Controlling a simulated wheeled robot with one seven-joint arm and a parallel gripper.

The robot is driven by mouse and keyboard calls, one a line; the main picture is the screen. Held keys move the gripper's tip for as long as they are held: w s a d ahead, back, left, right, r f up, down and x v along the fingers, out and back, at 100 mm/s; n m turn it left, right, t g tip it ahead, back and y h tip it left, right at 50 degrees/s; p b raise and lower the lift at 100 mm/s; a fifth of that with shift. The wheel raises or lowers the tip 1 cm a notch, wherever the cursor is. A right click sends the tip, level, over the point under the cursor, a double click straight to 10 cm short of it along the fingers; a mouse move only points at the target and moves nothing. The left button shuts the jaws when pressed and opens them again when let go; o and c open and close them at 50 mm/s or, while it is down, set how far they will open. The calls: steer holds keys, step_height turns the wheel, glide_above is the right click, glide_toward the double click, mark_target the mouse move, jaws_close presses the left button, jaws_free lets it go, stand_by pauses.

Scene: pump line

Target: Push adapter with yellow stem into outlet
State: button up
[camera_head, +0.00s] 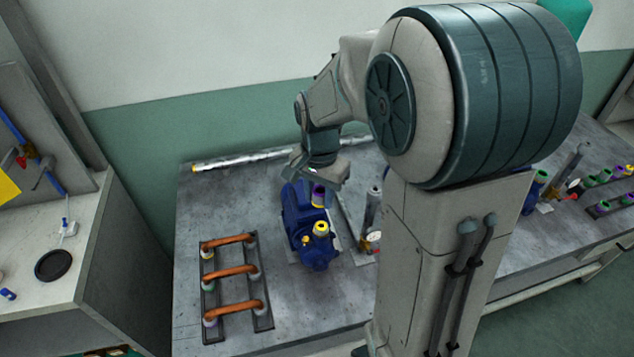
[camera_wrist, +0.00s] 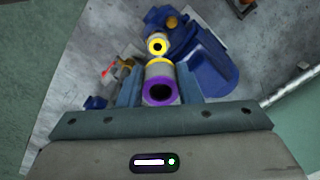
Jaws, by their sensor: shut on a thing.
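My gripper (camera_head: 318,181) is over the back part of the blue pump (camera_head: 297,213). In the wrist view, the fingers of my gripper (camera_wrist: 159,87) are closed on both sides of an adapter (camera_wrist: 161,78) with a purple ring at its near end and yellow at its far end. The purple part of the adapter also shows in the head view (camera_head: 319,196), just below the fingers. A yellow-ringed fitting (camera_wrist: 157,45) stands upright just past the adapter.
A rack with orange-brown tubes (camera_head: 233,272) lies left of the pump on the grey table (camera_head: 300,325). A gauge (camera_head: 374,237) and an upright cylinder (camera_head: 371,208) stand right of the pump. A silver rod (camera_head: 237,160) lies along the back edge.

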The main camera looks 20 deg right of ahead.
mark_target(320, 227)
steer(key=shift+s+d+f+b, duration=0.1)
steer(key=shift+s+f+b, duration=0.05)
steer(key=shift+f+b, duration=0.2)
steer(key=shift+d+f+b, duration=0.1)
steer(key=shift+f+b, duration=0.4)
steer(key=shift+f, duration=0.25)
steer(key=shift+f+b, duration=1.6)
steer(key=shift+f, duration=0.5)
steer(key=shift+f+b, duration=0.45)
steer(key=shift+f, duration=0.2)
steer(key=o, duration=1.1)
steer(key=shift+r+p, duration=2.4)
steer(key=shift+r, duration=0.65)
